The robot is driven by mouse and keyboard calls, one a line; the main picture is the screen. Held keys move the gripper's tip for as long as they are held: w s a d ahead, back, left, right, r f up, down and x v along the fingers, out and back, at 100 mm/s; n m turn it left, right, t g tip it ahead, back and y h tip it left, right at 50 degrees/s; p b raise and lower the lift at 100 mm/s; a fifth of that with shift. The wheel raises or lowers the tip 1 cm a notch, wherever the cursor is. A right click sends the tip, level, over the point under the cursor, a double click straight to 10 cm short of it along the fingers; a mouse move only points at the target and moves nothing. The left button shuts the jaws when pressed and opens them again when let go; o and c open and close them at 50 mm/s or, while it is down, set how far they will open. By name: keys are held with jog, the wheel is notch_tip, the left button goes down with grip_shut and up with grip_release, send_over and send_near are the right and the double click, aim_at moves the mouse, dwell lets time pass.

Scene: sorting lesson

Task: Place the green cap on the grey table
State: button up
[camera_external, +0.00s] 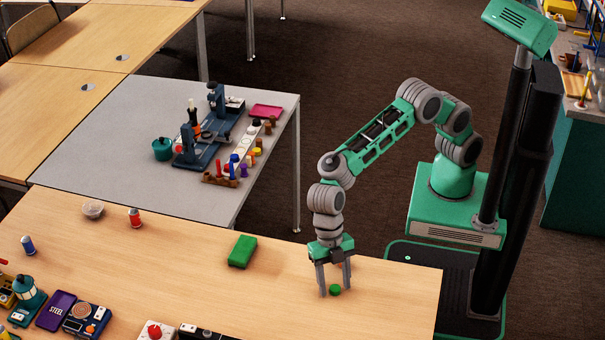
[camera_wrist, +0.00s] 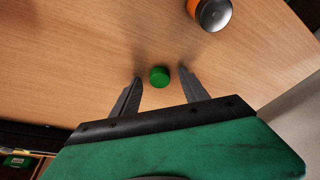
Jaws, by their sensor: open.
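The green cap (camera_external: 335,291) is a small round piece lying on the wooden table (camera_external: 285,290), near its right end. My gripper (camera_external: 335,287) points down over it with its fingers spread. In the wrist view the cap (camera_wrist: 159,76) shows between the two open fingertips (camera_wrist: 160,75), with a gap on each side. I cannot tell the exact height of the fingertips above the wood. The grey table (camera_external: 95,155) stands beyond the wooden table, to the upper left of my gripper.
On the grey table are a blue apparatus (camera_external: 195,148), a teal pot (camera_external: 162,149), a pink tray (camera_external: 266,111) and several small coloured pieces; its left part is bare. A green block (camera_external: 243,251) lies left of my gripper. An orange and silver object (camera_wrist: 212,13) shows in the wrist view.

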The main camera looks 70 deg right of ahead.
grip_shut()
dwell(0.4)
jog(key=shift+r, duration=0.1)
